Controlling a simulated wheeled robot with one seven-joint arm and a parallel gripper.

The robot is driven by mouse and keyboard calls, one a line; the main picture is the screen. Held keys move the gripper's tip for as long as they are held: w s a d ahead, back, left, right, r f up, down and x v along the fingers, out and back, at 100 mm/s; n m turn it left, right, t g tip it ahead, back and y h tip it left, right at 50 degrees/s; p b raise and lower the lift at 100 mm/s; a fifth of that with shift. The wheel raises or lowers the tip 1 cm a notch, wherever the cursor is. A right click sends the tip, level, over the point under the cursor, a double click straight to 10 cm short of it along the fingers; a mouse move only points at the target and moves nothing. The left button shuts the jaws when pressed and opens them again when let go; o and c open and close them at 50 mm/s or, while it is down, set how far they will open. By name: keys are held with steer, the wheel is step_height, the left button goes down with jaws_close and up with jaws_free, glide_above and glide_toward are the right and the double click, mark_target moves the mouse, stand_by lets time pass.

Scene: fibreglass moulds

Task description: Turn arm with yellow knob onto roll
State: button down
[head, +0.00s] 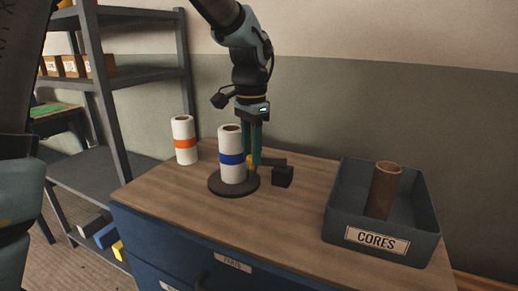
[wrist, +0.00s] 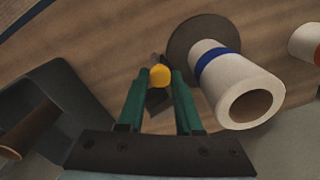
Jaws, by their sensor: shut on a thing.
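A white roll with a blue band (head: 232,145) stands upright on a dark round base (head: 214,188). In the wrist view the roll (wrist: 225,75) is right of my fingers and the base (wrist: 180,45) is behind it. The yellow knob (head: 249,160) is beside the roll, on a dark arm whose black block (head: 283,176) shows to the right. My gripper (head: 254,162) points down with its green fingers shut on the yellow knob (wrist: 160,76). The fingers hide part of the arm. I cannot tell whether the arm touches the roll.
A second white roll with an orange band (head: 184,142) stands at the back left of the wooden bench top (head: 295,222). A grey bin labelled CORES (head: 336,228) stands at the right with a brown tube (head: 384,190) inside. Metal shelving (head: 90,80) is at the left.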

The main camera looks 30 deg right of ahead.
steer(key=shift+w+m+p, duration=0.4)
steer(key=shift+w+m, duration=0.4)
steer(key=shift+m, duration=0.1)
steer(key=c, duration=0.6)
jaws_free()
